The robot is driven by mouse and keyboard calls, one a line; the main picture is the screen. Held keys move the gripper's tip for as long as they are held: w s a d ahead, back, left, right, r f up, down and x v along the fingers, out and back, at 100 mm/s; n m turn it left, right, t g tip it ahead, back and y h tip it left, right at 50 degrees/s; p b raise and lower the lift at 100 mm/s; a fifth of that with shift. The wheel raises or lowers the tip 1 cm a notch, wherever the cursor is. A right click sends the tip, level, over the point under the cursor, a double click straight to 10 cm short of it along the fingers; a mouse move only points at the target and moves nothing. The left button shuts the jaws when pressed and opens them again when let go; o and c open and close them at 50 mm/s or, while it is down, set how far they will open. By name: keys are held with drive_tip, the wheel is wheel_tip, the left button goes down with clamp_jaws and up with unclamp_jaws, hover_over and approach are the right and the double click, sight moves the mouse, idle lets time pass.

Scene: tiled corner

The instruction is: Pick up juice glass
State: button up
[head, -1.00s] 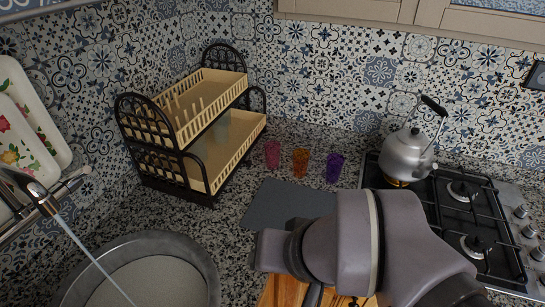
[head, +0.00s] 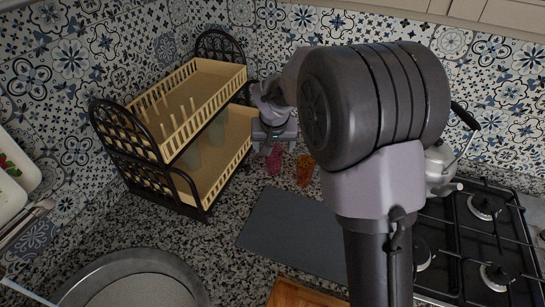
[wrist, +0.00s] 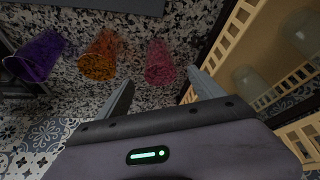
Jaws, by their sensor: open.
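Three tinted glasses stand in a row on the granite counter: a pink glass (head: 274,163), an orange glass (head: 304,170) and a purple glass (wrist: 38,57). My arm hides the purple one in the head view. My gripper (head: 274,149) is open and empty, right by the pink glass and covering its upper part in the head view. In the wrist view the pink glass (wrist: 159,64) appears in the gap between the open fingers, just beyond their tips. The orange glass (wrist: 101,57) is outside the left finger.
A two-tier dish rack (head: 190,122) stands close left of my gripper, with clear glasses (head: 216,130) on its lower tier. A grey mat (head: 290,230) lies in front. A kettle (head: 438,168) and gas stove (head: 480,235) are right; a sink (head: 95,275) is front left.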

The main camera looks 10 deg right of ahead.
sight(274, 153)
drive_tip(key=b+x, duration=0.1)
drive_tip(key=x, duration=0.4)
drive_tip(key=shift+f, duration=0.35)
drive_tip(key=b+x, duration=0.2)
drive_tip(key=x, duration=0.3)
drive_tip(key=shift+s+f+b, duration=0.1)
drive_tip(key=shift+b, duration=0.2)
drive_tip(key=shift+w+f, duration=0.15)
drive_tip(key=shift+w, duration=0.05)
drive_tip(key=shift+s, duration=0.1)
drive_tip(key=shift+c, duration=0.9)
drive_tip(key=c, duration=1.5)
